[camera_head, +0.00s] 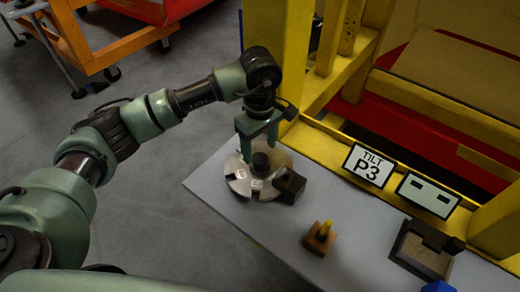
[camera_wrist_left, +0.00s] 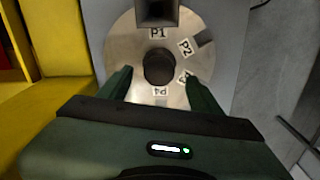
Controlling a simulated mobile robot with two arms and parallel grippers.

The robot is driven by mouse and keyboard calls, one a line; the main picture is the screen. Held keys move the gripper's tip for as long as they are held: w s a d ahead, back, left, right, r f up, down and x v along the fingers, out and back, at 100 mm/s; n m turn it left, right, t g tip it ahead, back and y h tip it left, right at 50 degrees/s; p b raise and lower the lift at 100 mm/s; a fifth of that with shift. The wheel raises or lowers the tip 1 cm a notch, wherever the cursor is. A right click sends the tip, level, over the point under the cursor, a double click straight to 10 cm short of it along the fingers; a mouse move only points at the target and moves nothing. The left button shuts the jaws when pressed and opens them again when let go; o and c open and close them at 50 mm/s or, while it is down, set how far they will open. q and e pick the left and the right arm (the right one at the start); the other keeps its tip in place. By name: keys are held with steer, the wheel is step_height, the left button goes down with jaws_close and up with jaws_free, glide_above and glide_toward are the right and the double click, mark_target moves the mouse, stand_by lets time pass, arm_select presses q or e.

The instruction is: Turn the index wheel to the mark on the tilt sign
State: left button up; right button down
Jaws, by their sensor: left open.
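The index wheel (camera_head: 240,184) is a light metal disc with notches and a black centre knob (camera_head: 262,163), lying on the grey table. In the left wrist view the wheel (camera_wrist_left: 125,50) carries labels P1, P2, P4 and a partly covered one, probably P3. P1 faces the dark block (camera_wrist_left: 156,12) at the rim; that block (camera_head: 289,186) also shows in the head view. The tilt sign (camera_head: 368,166) reads "TILT P3". My left gripper (camera_head: 259,143) is open above the wheel, its fingers either side of the knob (camera_wrist_left: 158,68) with visible gaps. My right gripper is out of view.
A wooden block with a yellow peg (camera_head: 324,232), a dark block fixture (camera_head: 424,249) and a blue piece (camera_head: 438,287) are on the table (camera_head: 270,232). A second sign (camera_head: 428,195) stands beside the tilt sign. Yellow frame posts (camera_head: 275,50) rise close behind my left gripper.

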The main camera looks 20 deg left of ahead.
mark_target(260, 158)
arm_select(q)
steer(key=shift+s+f, duration=0.25)
steer(key=shift+f, duration=0.45)
steer(key=f, duration=0.1)
steer(key=f+p, duration=0.1)
steer(key=shift+w+f, duration=0.2)
steer(key=shift+f, duration=0.15)
steer(key=shift+w+f, duration=0.15)
steer(key=shift+f, duration=0.5)
jaws_close()
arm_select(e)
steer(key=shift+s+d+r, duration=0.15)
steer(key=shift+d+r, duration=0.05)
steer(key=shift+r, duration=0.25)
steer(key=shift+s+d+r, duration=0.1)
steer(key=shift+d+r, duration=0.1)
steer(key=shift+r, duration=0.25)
